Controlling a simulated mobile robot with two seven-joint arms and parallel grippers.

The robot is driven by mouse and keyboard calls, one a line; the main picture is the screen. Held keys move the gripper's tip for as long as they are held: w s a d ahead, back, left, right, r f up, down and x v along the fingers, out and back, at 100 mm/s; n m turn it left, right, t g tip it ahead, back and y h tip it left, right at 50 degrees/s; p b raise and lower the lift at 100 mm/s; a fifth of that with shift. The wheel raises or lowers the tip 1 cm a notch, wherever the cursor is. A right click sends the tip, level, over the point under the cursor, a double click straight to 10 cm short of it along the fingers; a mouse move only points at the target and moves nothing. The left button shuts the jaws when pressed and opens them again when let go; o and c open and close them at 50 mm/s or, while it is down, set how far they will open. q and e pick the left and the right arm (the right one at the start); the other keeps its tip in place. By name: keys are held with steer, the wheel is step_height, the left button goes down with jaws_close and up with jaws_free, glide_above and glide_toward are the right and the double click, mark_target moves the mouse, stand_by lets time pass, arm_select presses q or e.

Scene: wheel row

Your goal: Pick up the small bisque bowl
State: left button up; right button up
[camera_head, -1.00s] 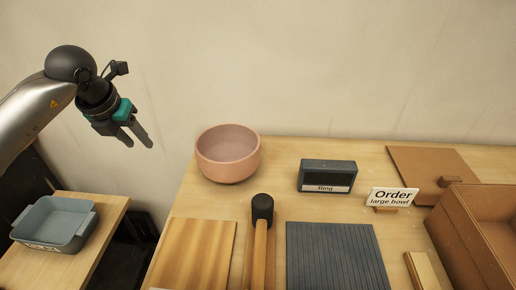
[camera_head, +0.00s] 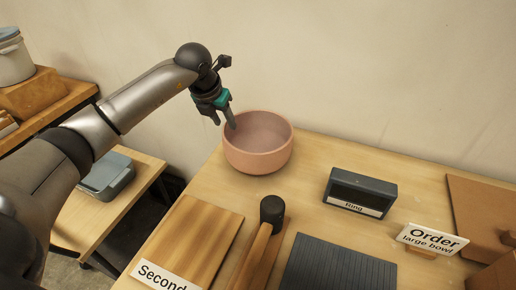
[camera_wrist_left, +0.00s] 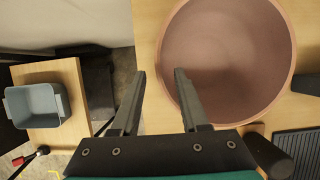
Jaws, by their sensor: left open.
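A round pinkish-bisque bowl (camera_head: 258,158) stands upright on the wooden table, near its far left corner. It is the only bowl that I can make out, and it looks empty. It also fills the upper right of the left wrist view (camera_wrist_left: 230,50). My left gripper (camera_head: 230,124) is open and empty at the bowl's left rim, pointing down. In the left wrist view its fingers (camera_wrist_left: 158,72) appear on either side of the rim, one over the inside and one outside. I cannot tell whether they touch it. My right gripper is not in view.
A dark box labelled "Ring" (camera_head: 361,188) and an "Order large bowl" sign (camera_head: 432,238) stand right of the bowl. A black-headed mallet (camera_head: 271,211), a wooden board (camera_head: 195,232) and a ribbed grey mat (camera_head: 340,266) lie in front. A blue-grey bin (camera_head: 107,176) is on a lower side table.

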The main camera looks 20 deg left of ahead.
mark_target(231, 137)
arm_select(q)
steer(key=shift+w+f, duration=0.1)
steer(key=shift+f, duration=0.1)
steer(key=shift+w+f, duration=0.1)
steer(key=shift+f, duration=0.3)
steer(key=b+x, duration=0.1)
steer(key=x, duration=0.3)
steer(key=shift+w+a, duration=0.1)
steer(key=shift+a, duration=0.05)
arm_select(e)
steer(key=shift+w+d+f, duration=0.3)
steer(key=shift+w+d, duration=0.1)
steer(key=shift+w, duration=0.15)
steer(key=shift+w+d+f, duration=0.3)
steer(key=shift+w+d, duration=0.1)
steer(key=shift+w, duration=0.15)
arm_select(q)
jaws_close()
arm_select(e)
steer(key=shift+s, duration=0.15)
arm_select(q)
steer(key=shift+r, duration=0.1)
